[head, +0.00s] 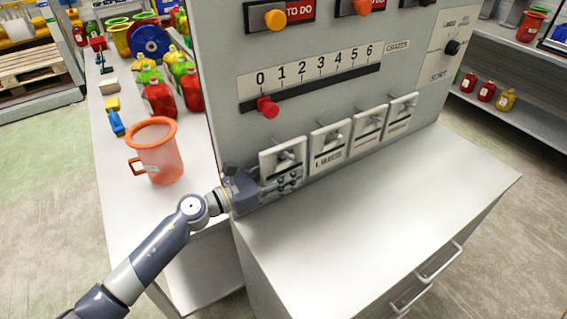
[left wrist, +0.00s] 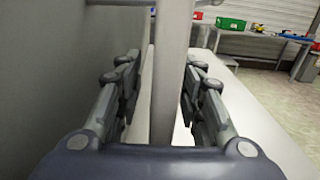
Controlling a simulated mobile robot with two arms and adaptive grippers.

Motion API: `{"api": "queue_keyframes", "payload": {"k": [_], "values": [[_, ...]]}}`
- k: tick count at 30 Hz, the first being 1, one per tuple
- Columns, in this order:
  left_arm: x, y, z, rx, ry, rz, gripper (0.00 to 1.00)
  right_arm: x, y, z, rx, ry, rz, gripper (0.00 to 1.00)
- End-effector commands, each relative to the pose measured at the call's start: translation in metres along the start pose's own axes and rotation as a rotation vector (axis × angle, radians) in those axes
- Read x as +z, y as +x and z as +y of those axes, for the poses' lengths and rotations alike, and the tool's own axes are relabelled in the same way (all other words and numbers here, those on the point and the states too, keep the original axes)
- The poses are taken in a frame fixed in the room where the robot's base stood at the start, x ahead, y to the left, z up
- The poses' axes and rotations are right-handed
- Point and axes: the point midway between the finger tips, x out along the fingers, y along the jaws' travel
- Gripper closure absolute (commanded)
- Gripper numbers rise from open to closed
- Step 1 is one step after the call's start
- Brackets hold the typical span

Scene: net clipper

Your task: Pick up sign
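Several white signs hang in a row on hooks low on the grey panel. My left gripper (head: 290,181) is at the lower part of the leftmost sign (head: 281,155), close to the panel. In the left wrist view my left gripper (left wrist: 160,95) has its fingers apart, on either side of a pale upright piece (left wrist: 170,75). This piece looks like the sign seen edge-on, but I cannot be sure. A gap shows on its left side; whether the right finger touches it is unclear. My right gripper is not in view.
The grey panel (head: 225,60) stands directly behind the signs, with a red slider knob (head: 268,107) above them. An orange jug (head: 158,152) stands on the left table near my arm. The cabinet top (head: 400,185) in front is clear.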

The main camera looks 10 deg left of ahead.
Motion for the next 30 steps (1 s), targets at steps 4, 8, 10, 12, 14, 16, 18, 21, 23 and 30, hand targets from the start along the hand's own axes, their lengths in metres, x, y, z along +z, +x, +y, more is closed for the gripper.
{"api": "queue_keyframes", "payload": {"k": [4, 8, 10, 12, 14, 16, 18, 21, 23, 30], "values": [[0.002, 0.015, 0.0, 0.0, 0.0, -0.001, 0.65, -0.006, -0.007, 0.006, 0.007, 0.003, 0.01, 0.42], [0.0, 0.016, -0.001, -0.001, 0.001, 0.0, 0.65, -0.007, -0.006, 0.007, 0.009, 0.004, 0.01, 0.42], [0.0, 0.016, -0.001, -0.001, 0.001, 0.0, 0.65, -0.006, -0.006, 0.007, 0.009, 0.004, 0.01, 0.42], [0.0, 0.016, -0.001, -0.001, 0.001, 0.0, 0.7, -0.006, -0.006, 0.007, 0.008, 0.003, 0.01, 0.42], [0.0, 0.016, -0.001, -0.001, 0.001, 0.0, 0.83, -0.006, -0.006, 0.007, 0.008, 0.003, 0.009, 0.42], [0.0, 0.016, -0.001, -0.001, 0.001, 0.0, 0.99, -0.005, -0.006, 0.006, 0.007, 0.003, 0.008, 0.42], [0.0, 0.016, -0.001, -0.001, 0.001, 0.0, 1.0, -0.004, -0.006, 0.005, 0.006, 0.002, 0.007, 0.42], [0.0, 0.016, -0.001, -0.001, 0.001, 0.0, 1.0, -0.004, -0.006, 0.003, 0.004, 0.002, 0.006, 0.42], [0.0, 0.016, -0.001, -0.001, 0.001, 0.0, 1.0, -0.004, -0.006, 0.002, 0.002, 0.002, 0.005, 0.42], [0.003, 0.016, -0.001, -0.001, 0.003, 0.0, 1.0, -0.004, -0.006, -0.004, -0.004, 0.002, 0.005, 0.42]]}}
